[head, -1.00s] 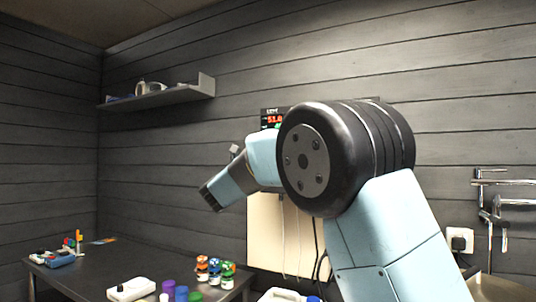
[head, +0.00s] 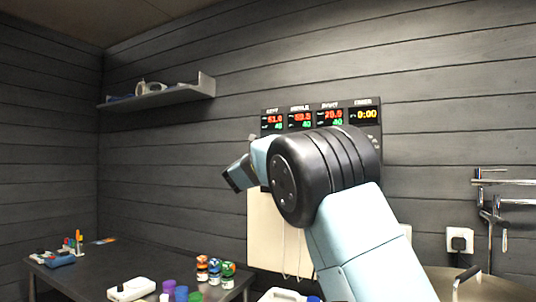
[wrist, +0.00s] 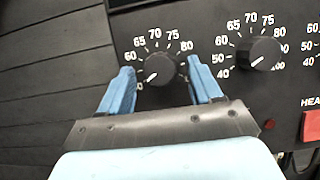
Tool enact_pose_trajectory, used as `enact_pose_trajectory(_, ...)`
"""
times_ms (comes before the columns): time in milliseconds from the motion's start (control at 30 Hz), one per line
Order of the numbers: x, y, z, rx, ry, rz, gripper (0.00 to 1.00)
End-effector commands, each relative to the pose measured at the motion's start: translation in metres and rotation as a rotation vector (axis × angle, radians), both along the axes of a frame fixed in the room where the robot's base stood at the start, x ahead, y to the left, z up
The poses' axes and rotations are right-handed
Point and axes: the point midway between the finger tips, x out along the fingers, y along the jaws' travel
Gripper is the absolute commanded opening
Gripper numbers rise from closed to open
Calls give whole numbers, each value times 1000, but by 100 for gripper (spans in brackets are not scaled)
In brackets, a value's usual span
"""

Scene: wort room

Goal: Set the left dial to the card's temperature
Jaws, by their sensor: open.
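The left dial (wrist: 158,71) is a black knob on the dark control panel, in the wrist view. Its white pointer mark points to the lower left. Numbers from 60 to 80 show above it; the lower ones are hidden by a finger. My gripper (wrist: 161,66) is open, with one blue finger on each side of the knob; I cannot tell whether they touch it. In the head view the left display (head: 273,120) reads about 51.0 in red and 40 in green. I cannot make out the card.
A second dial (wrist: 258,53) sits just right of my gripper, its pointer also lower left. A red switch (wrist: 311,126) is below it. A table (head: 116,268) with small jars and tools stands at lower left. A shelf (head: 160,97) hangs on the wall.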

Motion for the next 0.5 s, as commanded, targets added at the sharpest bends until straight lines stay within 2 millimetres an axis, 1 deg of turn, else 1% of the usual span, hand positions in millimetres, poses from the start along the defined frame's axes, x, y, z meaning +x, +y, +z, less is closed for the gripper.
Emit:
enact_pose_trajectory(67,0,0,0,0,0,0,63)
enact_pose_trajectory(500,0,0,0,1,0,0,21)
